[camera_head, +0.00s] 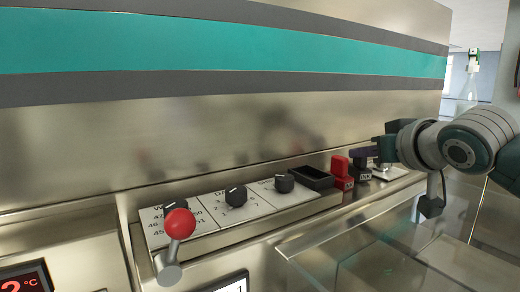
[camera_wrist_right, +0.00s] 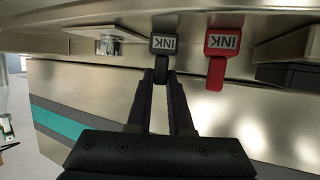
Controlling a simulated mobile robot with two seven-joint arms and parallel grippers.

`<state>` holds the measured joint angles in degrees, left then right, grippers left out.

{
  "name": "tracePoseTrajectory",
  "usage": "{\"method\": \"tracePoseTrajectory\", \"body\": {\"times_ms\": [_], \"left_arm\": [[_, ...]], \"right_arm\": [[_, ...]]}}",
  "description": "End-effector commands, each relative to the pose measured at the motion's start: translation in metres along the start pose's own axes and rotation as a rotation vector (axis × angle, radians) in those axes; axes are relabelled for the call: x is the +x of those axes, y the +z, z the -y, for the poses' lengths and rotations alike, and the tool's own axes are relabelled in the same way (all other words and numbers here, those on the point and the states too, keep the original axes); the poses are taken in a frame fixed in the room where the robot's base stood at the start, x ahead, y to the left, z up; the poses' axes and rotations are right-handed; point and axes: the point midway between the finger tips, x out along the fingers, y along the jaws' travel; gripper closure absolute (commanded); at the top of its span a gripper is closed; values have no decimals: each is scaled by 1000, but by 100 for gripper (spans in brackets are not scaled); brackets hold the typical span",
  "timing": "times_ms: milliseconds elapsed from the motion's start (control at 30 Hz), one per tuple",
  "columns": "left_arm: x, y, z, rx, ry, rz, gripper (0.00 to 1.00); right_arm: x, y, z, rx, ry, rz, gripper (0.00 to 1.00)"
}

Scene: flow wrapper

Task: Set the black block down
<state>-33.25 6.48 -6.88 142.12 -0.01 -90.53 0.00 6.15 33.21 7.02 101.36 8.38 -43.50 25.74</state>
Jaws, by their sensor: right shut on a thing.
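The black block (camera_head: 362,174) is at the right end of the metal ledge, just right of the red block (camera_head: 342,181). In the right wrist view the black block (camera_wrist_right: 163,43) shows its INK label and a narrow dark grip. My right gripper (camera_head: 366,154) reaches in from the right over the black block. In the wrist view the fingertips of my right gripper (camera_wrist_right: 162,76) are closed around that grip. The block looks upright and at the ledge; I cannot tell whether its underside touches it. My left gripper is not in view.
The red block (camera_wrist_right: 223,45) stands close beside the black one. An empty black tray (camera_head: 312,178) lies left of it. Dial panels with black knobs (camera_head: 236,196) and a red-ball lever (camera_head: 180,224) are farther left. A clear cover (camera_head: 350,235) is in front; a metal fixture (camera_head: 390,173) is right.

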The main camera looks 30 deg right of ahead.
Motion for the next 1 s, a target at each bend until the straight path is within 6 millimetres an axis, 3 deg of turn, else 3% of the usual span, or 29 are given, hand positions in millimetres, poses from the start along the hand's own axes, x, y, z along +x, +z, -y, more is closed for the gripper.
{"method": "tracePoseTrajectory", "body": {"times_ms": [367,400,633,1000], "left_arm": [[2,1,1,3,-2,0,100],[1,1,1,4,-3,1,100],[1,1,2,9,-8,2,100],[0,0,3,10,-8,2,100]], "right_arm": [[2,4,0,0,0,-1,100],[2,3,0,-1,0,-2,78],[1,3,0,-1,0,-1,52],[-3,0,0,-1,-1,-1,51]]}}
